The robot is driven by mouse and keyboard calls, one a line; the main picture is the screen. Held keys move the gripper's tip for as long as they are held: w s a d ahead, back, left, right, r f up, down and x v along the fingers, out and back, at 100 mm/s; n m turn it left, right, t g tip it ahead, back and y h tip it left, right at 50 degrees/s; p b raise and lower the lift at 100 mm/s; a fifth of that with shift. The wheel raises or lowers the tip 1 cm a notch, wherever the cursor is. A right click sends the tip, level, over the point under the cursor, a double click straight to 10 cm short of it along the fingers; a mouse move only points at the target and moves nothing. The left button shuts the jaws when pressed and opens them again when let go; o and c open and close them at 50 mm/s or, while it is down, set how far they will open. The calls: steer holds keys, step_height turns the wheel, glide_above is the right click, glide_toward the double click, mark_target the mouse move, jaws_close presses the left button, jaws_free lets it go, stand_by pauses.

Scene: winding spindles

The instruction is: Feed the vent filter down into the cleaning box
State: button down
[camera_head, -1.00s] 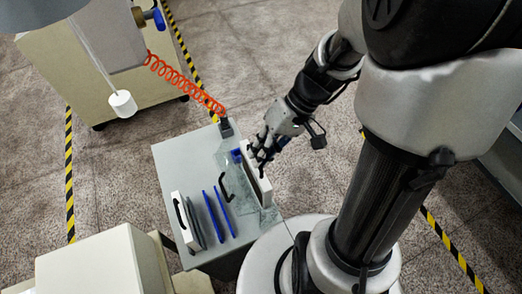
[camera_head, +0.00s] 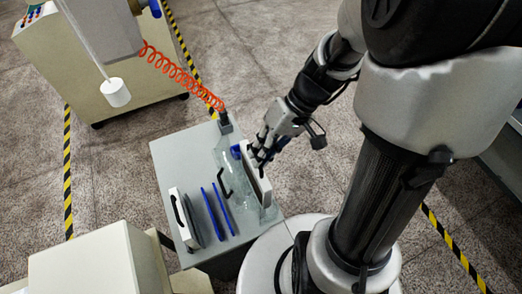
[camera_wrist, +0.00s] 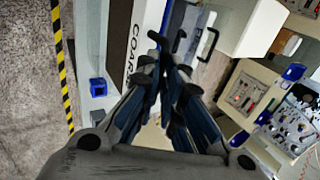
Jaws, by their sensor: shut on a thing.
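The vent filter, a pale upright panel (camera_head: 258,180), stands at the right end of the grey cleaning box (camera_head: 180,148) in the head view. My gripper (camera_head: 262,150) is above its top edge, shut on it; the fingers hide the exact grip. In the wrist view my gripper (camera_wrist: 168,45) has its fingertips together, beside a white face lettered "COAR" (camera_wrist: 140,45). Whether the panel's lower edge is inside an opening cannot be told. A clear sheet with a black handle (camera_head: 224,181) lies just left of the panel.
A blue block (camera_head: 235,151) sits behind the held panel. A coiled orange hose (camera_head: 185,72) meets the box's back corner.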

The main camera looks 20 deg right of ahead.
step_height(320, 180, down, 11)
steer(key=b, duration=0.9)
steer(key=shift+r+b, duration=0.2)
steer(key=shift+b, duration=0.1)
stand_by(2.5)
steer(key=c, duration=1.7)
jaws_free()
steer(key=shift+r, duration=0.1)
steer(key=shift+o, duration=0.2)
steer(key=v, duration=1.2)
steer(key=shift+d, duration=0.1)
